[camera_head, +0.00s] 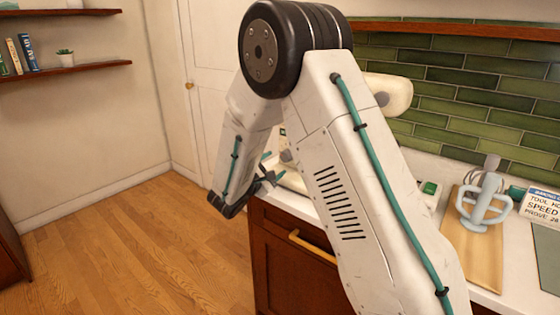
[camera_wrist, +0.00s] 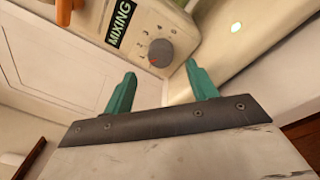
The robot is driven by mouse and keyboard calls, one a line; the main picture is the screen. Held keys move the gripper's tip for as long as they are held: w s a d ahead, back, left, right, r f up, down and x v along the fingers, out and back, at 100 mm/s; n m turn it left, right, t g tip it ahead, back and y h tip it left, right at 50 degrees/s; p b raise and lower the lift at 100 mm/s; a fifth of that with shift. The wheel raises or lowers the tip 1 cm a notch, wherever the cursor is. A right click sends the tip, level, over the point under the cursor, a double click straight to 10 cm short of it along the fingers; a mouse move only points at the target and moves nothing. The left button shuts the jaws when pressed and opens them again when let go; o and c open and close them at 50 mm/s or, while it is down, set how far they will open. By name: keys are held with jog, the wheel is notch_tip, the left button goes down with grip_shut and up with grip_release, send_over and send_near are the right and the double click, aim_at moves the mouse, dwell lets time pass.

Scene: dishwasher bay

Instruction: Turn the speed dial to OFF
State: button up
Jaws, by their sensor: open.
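The speed dial (camera_wrist: 160,52) is a round dark grey knob on the cream mixer's face (camera_wrist: 185,28). A red mark shows at the dial's lower left edge in the wrist view. Small marks, too small to read surely, lie around its upper left. My gripper (camera_wrist: 160,68) is open, its two teal fingers apart and empty, with the dial showing between and beyond the fingertips. I cannot tell that they touch it. In the head view my gripper (camera_head: 266,176) is beside the cream mixer (camera_head: 388,95), mostly hidden behind my arm. The dial is not discernible there.
On the counter, right of my arm, a grey beater-like tool (camera_head: 484,204) stands on a wooden board (camera_head: 487,262), beside a sign (camera_head: 541,206). The floor (camera_head: 120,245) at left is clear.

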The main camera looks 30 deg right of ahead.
aim_at(283, 156)
jog(key=shift+x, duration=2.35)
jog(key=c, duration=1)
jog(key=shift+n, duration=0.3)
jog(key=n, duration=0.3)
jog(key=shift+r, duration=0.15)
jog(key=shift+r+n+g+y, duration=0.1)
jog(key=shift+n+g+y, duration=0.25)
jog(key=shift+n, duration=1.35)
jog(key=shift+w, duration=0.1)
jog(key=shift+a, duration=0.1)
